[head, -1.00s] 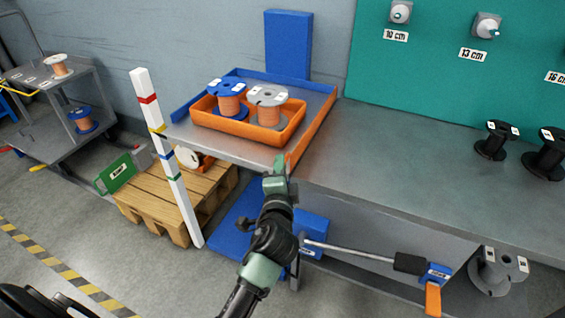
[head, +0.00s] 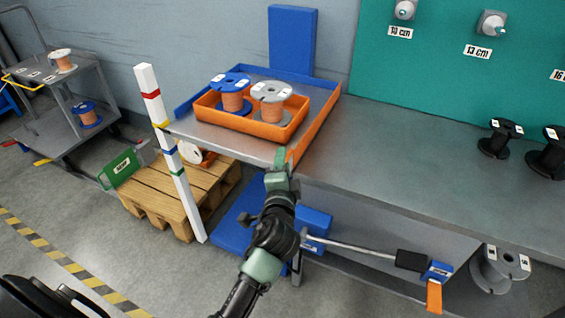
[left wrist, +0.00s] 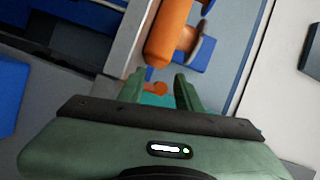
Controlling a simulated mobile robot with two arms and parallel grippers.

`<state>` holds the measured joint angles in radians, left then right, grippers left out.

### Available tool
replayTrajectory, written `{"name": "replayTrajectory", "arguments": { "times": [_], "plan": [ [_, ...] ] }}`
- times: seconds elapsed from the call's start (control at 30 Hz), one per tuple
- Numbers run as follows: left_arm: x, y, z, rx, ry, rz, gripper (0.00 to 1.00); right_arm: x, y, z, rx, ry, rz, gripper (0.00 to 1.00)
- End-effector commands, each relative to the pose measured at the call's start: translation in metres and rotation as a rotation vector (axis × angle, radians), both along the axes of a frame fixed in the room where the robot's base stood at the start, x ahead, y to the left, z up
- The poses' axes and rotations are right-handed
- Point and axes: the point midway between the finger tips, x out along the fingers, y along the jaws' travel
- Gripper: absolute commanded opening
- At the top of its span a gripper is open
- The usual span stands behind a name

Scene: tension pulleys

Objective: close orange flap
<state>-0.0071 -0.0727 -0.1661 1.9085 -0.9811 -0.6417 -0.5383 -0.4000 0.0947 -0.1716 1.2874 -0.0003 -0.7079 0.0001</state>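The orange flap (head: 318,125) is a long strip along the right edge of the grey platform (head: 225,147), whose back and left edges have blue walls. It looks raised; its exact tilt is hard to tell. My left gripper (head: 281,162) is at the flap's near end, by the platform's front right corner. In the left wrist view its green fingers (left wrist: 160,90) are apart with a gap between them. A small orange part (left wrist: 155,88) shows in that gap; whether the fingers touch it is unclear. My right gripper is not in view.
An orange tray (head: 268,131) with a blue-topped and a grey-topped spool stands on the platform. A grey workbench (head: 410,150) adjoins on the right, with black spools further along. A striped white post (head: 178,175) and a wooden pallet (head: 160,195) are at left.

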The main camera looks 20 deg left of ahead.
Motion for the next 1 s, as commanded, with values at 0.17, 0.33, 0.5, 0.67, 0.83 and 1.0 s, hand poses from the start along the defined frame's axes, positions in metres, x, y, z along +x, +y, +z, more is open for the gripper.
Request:
{"name": "replayTrajectory", "arguments": {
  "times": [0.17,0.33,0.5,0.67,0.83,1.0],
  "plan": [
    [-0.02,-0.007,0.0,-0.001,0.003,-0.001,0.34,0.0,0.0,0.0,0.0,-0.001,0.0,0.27],
    [-0.048,-0.018,0.002,-0.003,0.003,0.0,0.34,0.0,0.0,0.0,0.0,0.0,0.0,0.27],
    [-0.067,-0.024,0.004,-0.002,0.003,0.0,0.34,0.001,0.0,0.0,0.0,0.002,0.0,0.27],
    [-0.073,-0.026,0.005,-0.002,0.002,0.001,0.34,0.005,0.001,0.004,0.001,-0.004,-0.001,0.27],
    [-0.073,-0.026,0.006,0.0,0.001,0.001,0.34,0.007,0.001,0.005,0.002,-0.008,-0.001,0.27],
    [-0.072,-0.026,0.006,0.0,0.001,0.001,0.34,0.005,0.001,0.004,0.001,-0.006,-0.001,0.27]
  ]
}}
